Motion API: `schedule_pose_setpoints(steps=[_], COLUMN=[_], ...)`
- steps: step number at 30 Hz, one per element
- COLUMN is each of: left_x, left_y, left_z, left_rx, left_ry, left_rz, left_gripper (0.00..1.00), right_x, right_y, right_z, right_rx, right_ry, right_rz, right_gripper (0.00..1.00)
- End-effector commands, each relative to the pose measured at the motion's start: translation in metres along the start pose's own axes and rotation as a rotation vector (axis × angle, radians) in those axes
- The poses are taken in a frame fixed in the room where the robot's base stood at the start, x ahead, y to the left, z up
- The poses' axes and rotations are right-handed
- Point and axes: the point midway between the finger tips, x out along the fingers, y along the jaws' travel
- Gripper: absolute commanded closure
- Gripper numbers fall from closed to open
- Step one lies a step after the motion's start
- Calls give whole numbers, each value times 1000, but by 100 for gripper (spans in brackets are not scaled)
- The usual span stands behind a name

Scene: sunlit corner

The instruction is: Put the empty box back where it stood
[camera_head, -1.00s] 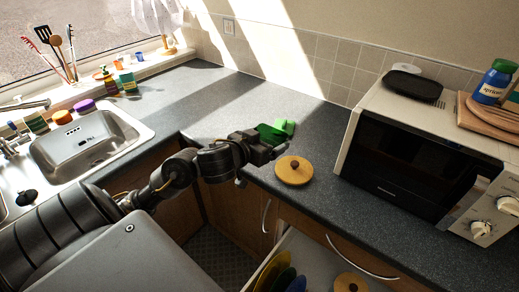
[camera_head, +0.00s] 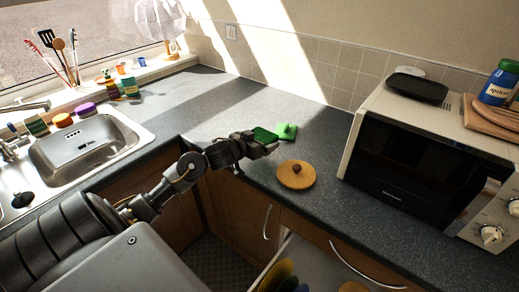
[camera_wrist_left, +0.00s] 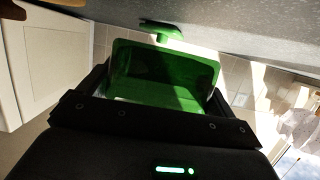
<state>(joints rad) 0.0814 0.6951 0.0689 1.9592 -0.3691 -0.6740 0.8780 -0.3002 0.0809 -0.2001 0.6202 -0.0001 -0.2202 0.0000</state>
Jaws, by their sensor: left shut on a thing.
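The green box (camera_head: 264,134) is in my left gripper (camera_head: 265,147), over the worktop near its front edge. In the left wrist view the box (camera_wrist_left: 165,78) sits between the two fingers, which are shut on it. Its lit inner side looks bare, but part is in shadow. I cannot tell whether it touches the worktop. A green lid with a knob (camera_head: 287,131) lies on the worktop just right of the box; it also shows in the left wrist view (camera_wrist_left: 160,31). My right gripper is not in view.
A round wooden lid (camera_head: 296,175) lies to the right of the gripper. A microwave (camera_head: 400,160) stands further right, and an open drawer (camera_head: 318,262) is below. The sink (camera_head: 85,140) is at left. The worktop behind the box is clear.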

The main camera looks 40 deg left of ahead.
Motion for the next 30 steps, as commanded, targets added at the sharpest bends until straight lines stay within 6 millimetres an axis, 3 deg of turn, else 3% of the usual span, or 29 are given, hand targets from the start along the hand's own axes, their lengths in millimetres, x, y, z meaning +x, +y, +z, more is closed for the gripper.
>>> schedule_pose_setpoints(steps=[7,15,27,28,30], left_x=[6,17,18,18,18], left_y=[-4,-6,-6,-6,-6], left_z=[4,34,39,39,39], left_rx=[-2,-2,-1,0,0], left_ry=[2,1,2,1,1], left_rz=[-1,-2,-1,-1,-1], left_gripper=[39,39,39,7,0], right_x=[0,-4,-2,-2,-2], right_y=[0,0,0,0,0], right_z=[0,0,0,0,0], right_rx=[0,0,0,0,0], right_ry=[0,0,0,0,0], right_rz=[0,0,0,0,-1], right_gripper=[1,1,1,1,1])
